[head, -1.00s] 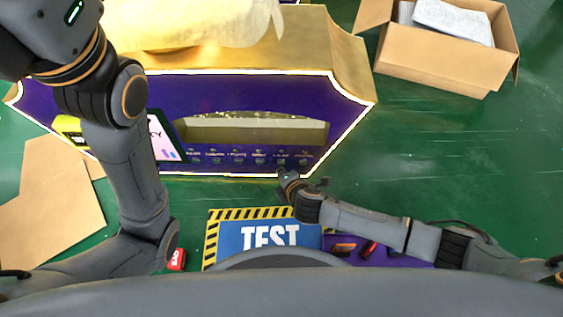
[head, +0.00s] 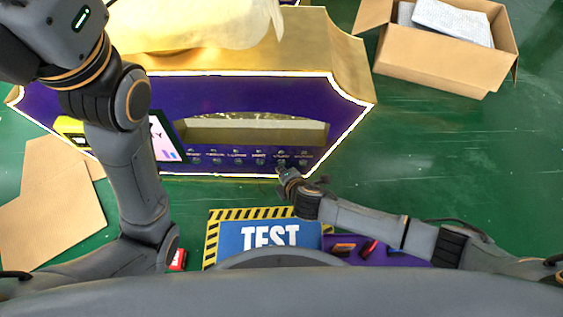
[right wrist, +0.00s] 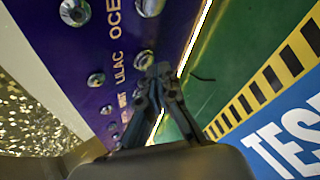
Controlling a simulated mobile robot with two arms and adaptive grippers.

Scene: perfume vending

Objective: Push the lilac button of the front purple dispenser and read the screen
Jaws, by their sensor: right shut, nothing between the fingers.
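The purple dispenser (head: 90,100) with a gold top stands ahead, its front panel carrying a row of small round metal buttons. In the right wrist view a button (right wrist: 144,59) sits beside the label LILAC (right wrist: 119,69). My right gripper (head: 281,173) is shut and empty at the panel's lower edge. In the right wrist view its fingertips (right wrist: 160,72) are right at that button and partly cover it; I cannot tell whether they touch. The tilted screen (head: 165,138) is partly hidden by my left arm, and its text is unreadable. My left gripper is out of view.
A blue TEST mat (head: 270,235) with a striped border lies on the green floor in front. An open cardboard box (head: 440,70) stands at the back right. Flat cardboard (head: 50,215) lies at the left.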

